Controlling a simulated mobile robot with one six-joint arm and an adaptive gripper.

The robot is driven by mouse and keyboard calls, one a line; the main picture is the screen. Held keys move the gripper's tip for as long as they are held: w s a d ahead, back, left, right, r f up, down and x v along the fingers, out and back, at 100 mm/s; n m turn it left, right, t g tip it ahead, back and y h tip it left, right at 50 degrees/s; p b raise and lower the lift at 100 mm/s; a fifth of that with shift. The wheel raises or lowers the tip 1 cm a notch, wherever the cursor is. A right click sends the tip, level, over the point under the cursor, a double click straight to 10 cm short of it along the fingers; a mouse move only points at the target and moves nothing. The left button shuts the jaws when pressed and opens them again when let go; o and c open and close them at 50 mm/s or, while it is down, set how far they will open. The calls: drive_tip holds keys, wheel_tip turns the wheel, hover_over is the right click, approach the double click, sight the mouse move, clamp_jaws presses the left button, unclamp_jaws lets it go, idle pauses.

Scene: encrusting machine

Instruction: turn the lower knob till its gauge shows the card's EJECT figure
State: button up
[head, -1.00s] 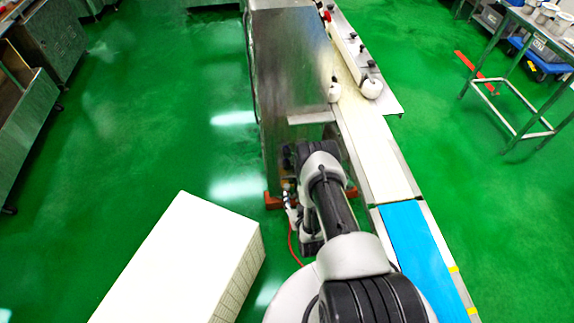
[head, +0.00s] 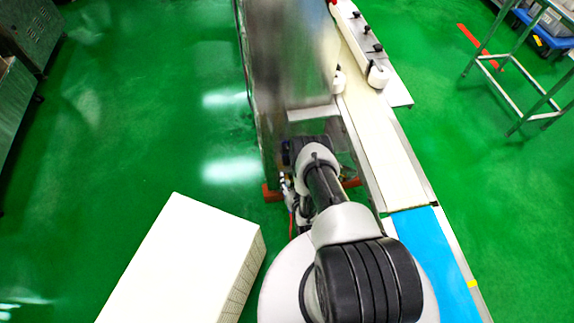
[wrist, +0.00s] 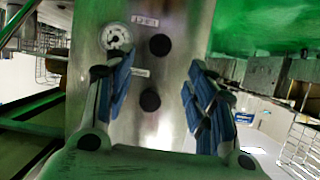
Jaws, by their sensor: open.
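In the wrist view, a steel panel (wrist: 178,75) carries two round black knobs: one near the picture's top (wrist: 159,44) and one nearer its middle (wrist: 150,100). Green floor shows at the picture's top, so the view may be inverted; I cannot tell which knob is the lower. A white dial gauge (wrist: 116,38) is beside the top knob; its figures are too small to read. Any gauge beside the other knob is hidden by my left finger. My gripper (wrist: 161,62) is open and empty, blue-padded fingers either side of the knobs. No readable EJECT card shows.
In the head view, the tall steel machine (head: 290,60) stands ahead of my arm, with a conveyor (head: 385,165) along its right. A white block (head: 180,265) stands at front left. A metal-framed table (head: 525,85) is at right. Green floor at left is open.

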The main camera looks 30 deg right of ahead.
sight(287, 164)
drive_tip(key=b+x, duration=0.4)
drive_tip(key=x, duration=0.6)
drive_tip(key=shift+w+d+f, duration=0.15)
drive_tip(key=shift+w+f, duration=0.1)
drive_tip(key=shift+w, duration=0.05)
drive_tip(key=shift+c, duration=0.5)
drive_tip(key=c, duration=1)
